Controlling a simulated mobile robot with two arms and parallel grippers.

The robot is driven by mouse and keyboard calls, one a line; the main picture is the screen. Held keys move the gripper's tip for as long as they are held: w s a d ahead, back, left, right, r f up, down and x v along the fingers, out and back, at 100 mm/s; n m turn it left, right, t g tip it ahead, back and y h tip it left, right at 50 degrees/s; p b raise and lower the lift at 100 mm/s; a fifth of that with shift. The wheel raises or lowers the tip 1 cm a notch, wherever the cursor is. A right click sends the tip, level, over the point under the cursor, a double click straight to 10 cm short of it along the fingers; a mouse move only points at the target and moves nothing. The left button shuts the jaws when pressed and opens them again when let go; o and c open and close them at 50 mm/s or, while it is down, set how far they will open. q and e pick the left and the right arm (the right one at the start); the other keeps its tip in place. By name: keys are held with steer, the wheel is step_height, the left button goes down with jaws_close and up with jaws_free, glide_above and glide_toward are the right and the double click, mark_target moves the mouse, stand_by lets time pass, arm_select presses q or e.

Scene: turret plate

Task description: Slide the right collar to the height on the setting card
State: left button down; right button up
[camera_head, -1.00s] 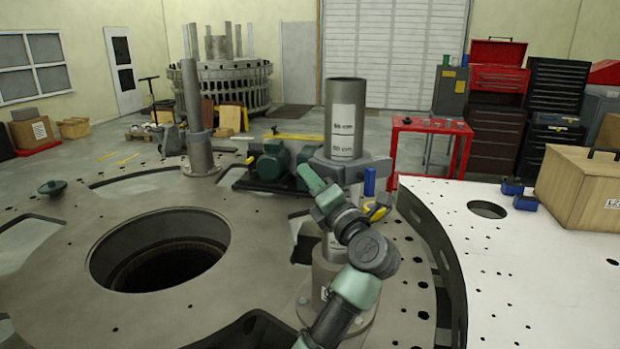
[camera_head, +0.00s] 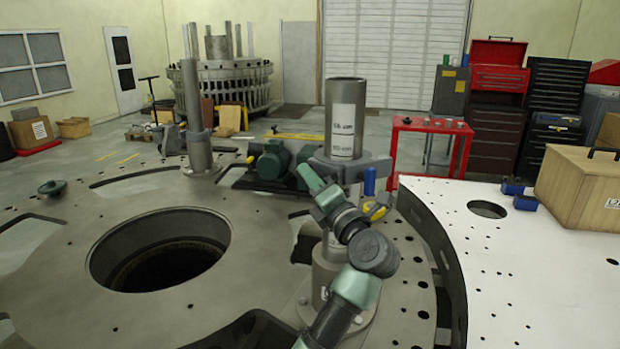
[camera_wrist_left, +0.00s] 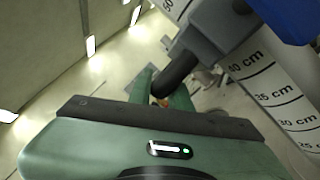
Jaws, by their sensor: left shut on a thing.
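The right collar (camera_head: 372,167) is a grey clamp around the upright right post (camera_head: 341,92), below the post's top. A blue lever (camera_head: 369,181) is at its right side. My left gripper (camera_head: 312,180) is at the collar's left side; its fingertips are hard to make out there. In the left wrist view, my green gripper (camera_wrist_left: 160,92) is shut on a dark handle (camera_wrist_left: 175,75) joined to the grey collar (camera_wrist_left: 222,25). The scale (camera_wrist_left: 265,80) on the post shows 40 cm just below the collar, with lower marks further down. My right gripper is not in view.
A second post (camera_head: 192,100) stands at the left on the round plate (camera_head: 60,270), which has a large open hole. Green motors (camera_head: 272,160) sit behind the right post. A white table (camera_head: 540,270) with a wooden box (camera_head: 580,185) is at the right.

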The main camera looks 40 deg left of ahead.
arm_select(q)
steer(key=shift+r, duration=0.1)
stand_by(0.3)
steer(key=shift+r+p, duration=0.45)
steer(key=shift+r, duration=0.1)
steer(key=c, duration=1.3)
jaws_free()
steer(key=shift+f, duration=0.1)
steer(key=shift+c, duration=0.2)
